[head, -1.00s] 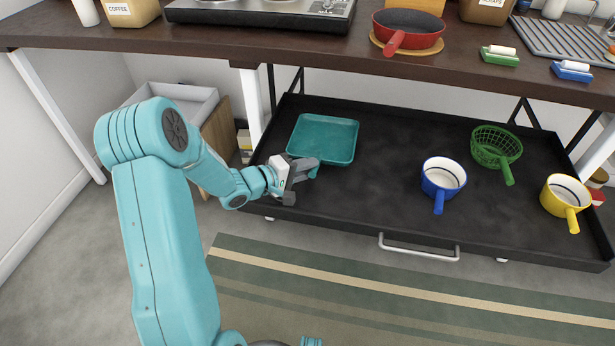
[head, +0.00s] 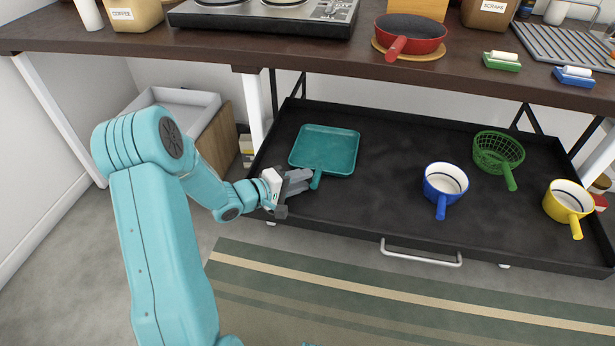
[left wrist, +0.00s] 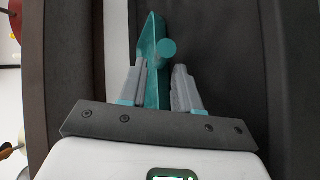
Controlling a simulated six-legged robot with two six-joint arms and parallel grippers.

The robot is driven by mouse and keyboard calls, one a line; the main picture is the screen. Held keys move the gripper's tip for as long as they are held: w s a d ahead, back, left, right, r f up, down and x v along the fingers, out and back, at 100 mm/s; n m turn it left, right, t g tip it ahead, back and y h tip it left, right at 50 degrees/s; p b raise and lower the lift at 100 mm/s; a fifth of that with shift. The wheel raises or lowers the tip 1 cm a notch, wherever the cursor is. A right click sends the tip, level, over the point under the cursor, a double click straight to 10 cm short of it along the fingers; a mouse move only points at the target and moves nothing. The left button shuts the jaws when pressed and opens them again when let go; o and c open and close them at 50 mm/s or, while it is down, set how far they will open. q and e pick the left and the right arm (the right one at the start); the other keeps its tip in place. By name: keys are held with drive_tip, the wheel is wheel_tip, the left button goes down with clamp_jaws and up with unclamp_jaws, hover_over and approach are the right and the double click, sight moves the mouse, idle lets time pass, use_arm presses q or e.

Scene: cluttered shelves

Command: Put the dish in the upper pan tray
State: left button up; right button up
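The dish (head: 324,149) is a teal, square, shallow pan with a short handle (head: 317,177) pointing toward me. It lies at the left end of the black pan tray (head: 390,205), apparently flat on its floor. My left gripper (head: 301,181) is just left of the handle, over the tray's front left edge. In the left wrist view, the two grey fingers (left wrist: 160,67) are apart. The dish (left wrist: 153,35) and its round handle end show past and between the fingertips, not clamped. My right gripper is not in view.
In the black tray are a blue pan (head: 444,186), a green basket (head: 497,152) and a yellow pan (head: 567,203). The brown counter (head: 300,58) overhangs the tray's back, holding a red pan (head: 409,36) and a stove (head: 262,14). The tray's middle is clear.

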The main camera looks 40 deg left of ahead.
use_arm(q)
drive_tip(key=p+v, duration=0.2)
drive_tip(key=v, duration=0.7)
drive_tip(key=shift+s+r, duration=0.15)
drive_tip(key=shift+s, duration=0.1)
